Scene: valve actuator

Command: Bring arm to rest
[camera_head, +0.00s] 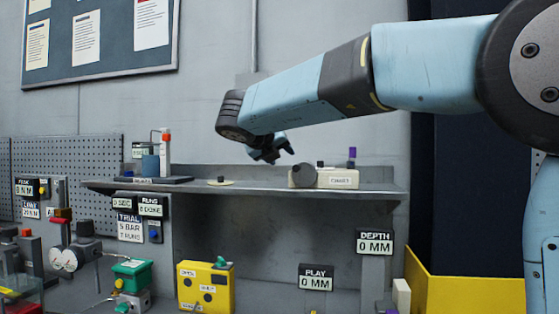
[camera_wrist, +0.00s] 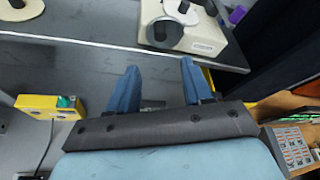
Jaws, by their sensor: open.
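My arm reaches in from the right in the head view, its light blue links held above the grey shelf. My gripper (camera_head: 270,150) hangs at the arm's left end, over the shelf and clear of the wall. In the wrist view my gripper (camera_wrist: 158,85) shows two blue fingers spread apart with nothing between them. The fingers point toward the cream chart unit (camera_wrist: 198,32), which lies past their tips. In the head view the chart unit (camera_head: 338,178) sits on the shelf, right of and below my gripper.
The shelf (camera_head: 265,187) also bears a flat disc with a dark knob (camera_head: 221,181). A yellow box (camera_head: 206,287) stands below at left, with a green-topped valve (camera_head: 131,273) beside it. DEPTH (camera_head: 375,242) and PLAY (camera_head: 316,278) displays read 0 MM. A yellow bin (camera_head: 465,290) stands at right.

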